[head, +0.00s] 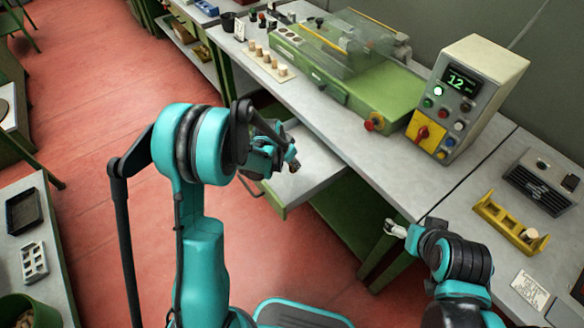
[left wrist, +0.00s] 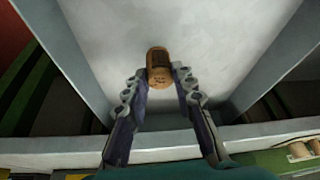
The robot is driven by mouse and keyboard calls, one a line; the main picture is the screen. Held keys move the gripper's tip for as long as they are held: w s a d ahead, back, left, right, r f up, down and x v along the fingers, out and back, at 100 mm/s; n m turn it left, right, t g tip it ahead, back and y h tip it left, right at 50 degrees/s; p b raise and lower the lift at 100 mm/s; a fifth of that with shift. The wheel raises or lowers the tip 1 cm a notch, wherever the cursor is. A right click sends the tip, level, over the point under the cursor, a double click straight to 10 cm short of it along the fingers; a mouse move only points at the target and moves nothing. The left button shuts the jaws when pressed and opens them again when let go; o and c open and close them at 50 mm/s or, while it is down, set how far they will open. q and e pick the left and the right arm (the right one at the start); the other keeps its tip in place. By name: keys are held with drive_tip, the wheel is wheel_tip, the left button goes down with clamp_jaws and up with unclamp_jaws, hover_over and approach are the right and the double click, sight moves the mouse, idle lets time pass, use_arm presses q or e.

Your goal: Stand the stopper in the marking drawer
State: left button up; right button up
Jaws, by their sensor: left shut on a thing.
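A brown cork stopper (left wrist: 159,62) with small dark print sits between the fingertips of my left gripper (left wrist: 160,76). The gripper is shut on it. Behind the stopper is the pale floor of the open marking drawer (left wrist: 213,30); I cannot tell whether the stopper touches it. In the head view my left gripper (head: 292,160) is over the pulled-out drawer (head: 318,168), and the stopper is not clearly visible there. My right gripper (head: 392,228) is at the bench's front edge, away from the drawer; its jaws are too small to read.
The green machine (head: 350,85) and control box (head: 468,95) showing 12 stand on the bench above the drawer. A board with several corks (head: 268,60) is at the back left. A yellow holder (head: 510,222) with one cork is at right. The drawer floor looks otherwise clear.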

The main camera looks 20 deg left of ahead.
use_arm(q)
wheel_tip(320, 180, down, 2)
drive_tip(key=shift+f+b, duration=0.25)
drive_tip(key=shift+b, duration=0.1)
drive_tip(key=shift+r, duration=0.1)
drive_tip(key=shift+f, duration=0.2)
drive_tip(key=o, duration=0.7)
drive_tip(key=shift+r, duration=0.1)
